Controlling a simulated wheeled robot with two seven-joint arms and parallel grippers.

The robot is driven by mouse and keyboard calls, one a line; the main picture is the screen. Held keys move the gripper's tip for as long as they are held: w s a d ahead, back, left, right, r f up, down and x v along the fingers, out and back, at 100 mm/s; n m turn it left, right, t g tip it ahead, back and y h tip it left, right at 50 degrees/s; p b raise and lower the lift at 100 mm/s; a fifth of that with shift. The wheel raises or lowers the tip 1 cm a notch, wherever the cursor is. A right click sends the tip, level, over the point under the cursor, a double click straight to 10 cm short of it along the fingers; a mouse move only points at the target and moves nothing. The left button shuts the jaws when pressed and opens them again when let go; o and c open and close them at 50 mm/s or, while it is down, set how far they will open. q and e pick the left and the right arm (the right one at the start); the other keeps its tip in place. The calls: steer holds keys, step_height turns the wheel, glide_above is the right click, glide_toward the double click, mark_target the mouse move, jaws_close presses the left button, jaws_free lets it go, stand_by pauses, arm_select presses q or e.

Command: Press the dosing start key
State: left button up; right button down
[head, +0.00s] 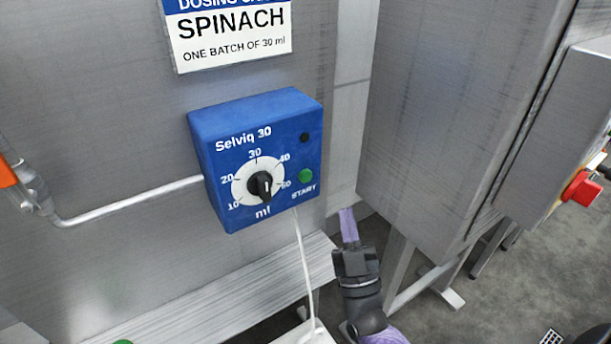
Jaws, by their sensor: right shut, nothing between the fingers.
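The blue Selviq 30 dosing box (225,134) is on the grey metal wall, left of the picture's middle. Its green start key (306,176) sits at the lower right of the face, above the word START. A black dial knob (261,186) sits on a white ml scale; I cannot tell its exact setting. A small dark round spot (305,137) lies above the key. My right gripper (348,225) is shut and empty, its purple fingers pointing up. In the picture it is below and right of the key, apart from it. My left gripper is out of view.
A SPINACH sign (232,40) reading one batch of 30 ml is above the box. A pipe (130,204) reaches its left side, and a white cable (303,260) hangs below. A large metal cabinet (450,110) stands right of my gripper. A red knob (582,188) is at far right.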

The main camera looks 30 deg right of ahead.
steer(key=b, duration=0.4)
glide_toward(310, 171)
step_height(310, 171, up, 5)
steer(key=w+d, duration=0.1)
steer(key=w, duration=0.1)
steer(key=shift+w+d+f+b, duration=0.1)
steer(key=shift+w+d+b, duration=0.05)
steer(key=shift+w+b, duration=0.35)
steer(key=shift+w, duration=0.2)
stand_by(0.9)
steer(key=shift+w, duration=0.25)
steer(key=shift+w+b, duration=0.45)
steer(key=shift+b, duration=0.05)
stand_by(0.5)
stand_by(0.4)
steer(key=shift+s+p, duration=0.65)
steer(key=shift+s, duration=0.2)
